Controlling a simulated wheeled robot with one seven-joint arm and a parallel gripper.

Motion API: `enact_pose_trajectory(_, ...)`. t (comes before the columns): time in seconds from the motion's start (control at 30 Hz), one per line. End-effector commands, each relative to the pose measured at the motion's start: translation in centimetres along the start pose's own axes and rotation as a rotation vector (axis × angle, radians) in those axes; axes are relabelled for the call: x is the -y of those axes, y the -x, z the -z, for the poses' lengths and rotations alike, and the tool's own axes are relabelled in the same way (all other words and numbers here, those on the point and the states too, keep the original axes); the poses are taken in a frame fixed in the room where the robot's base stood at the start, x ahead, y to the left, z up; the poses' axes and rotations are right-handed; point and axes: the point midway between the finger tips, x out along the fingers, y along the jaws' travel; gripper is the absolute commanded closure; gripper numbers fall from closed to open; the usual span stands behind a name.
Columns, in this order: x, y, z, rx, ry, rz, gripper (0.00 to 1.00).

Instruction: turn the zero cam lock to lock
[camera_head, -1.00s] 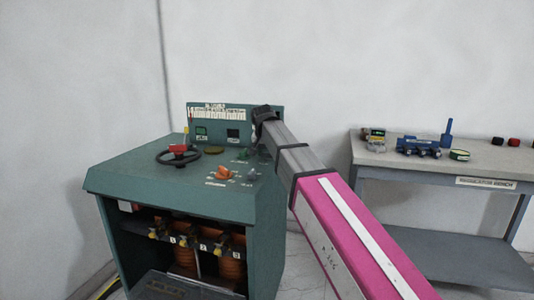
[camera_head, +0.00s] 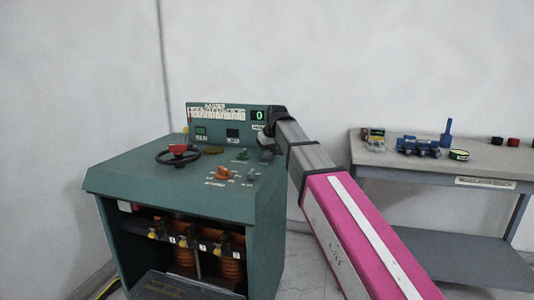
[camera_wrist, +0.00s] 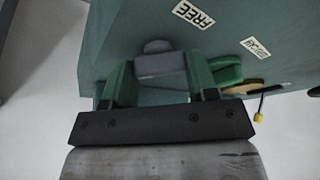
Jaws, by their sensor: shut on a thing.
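The zero cam lock is a grey knob (camera_wrist: 154,47) in the wrist view, on the green console top. A FREE label (camera_wrist: 193,14) lies above right of it and a smaller label, probably LOCK (camera_wrist: 256,48), lies to its right. My gripper (camera_wrist: 160,74) has its two green fingers on either side of the knob and is shut on it. In the head view my gripper (camera_head: 266,140) is at the console's right rear; its fingers are hard to make out there.
The green console (camera_head: 150,185) carries a black handwheel (camera_head: 182,158), an orange knob (camera_head: 224,172) and a back panel with a lit 0 display (camera_head: 258,115). A grey bench (camera_head: 470,172) with several small items stands at the right, with open floor between.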

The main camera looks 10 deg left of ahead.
Motion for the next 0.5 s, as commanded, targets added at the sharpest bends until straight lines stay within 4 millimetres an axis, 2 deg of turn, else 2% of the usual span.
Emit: enact_pose_trajectory(0.5,-0.21,0.0,0.16,0.0,0.442,0.185,0.71)
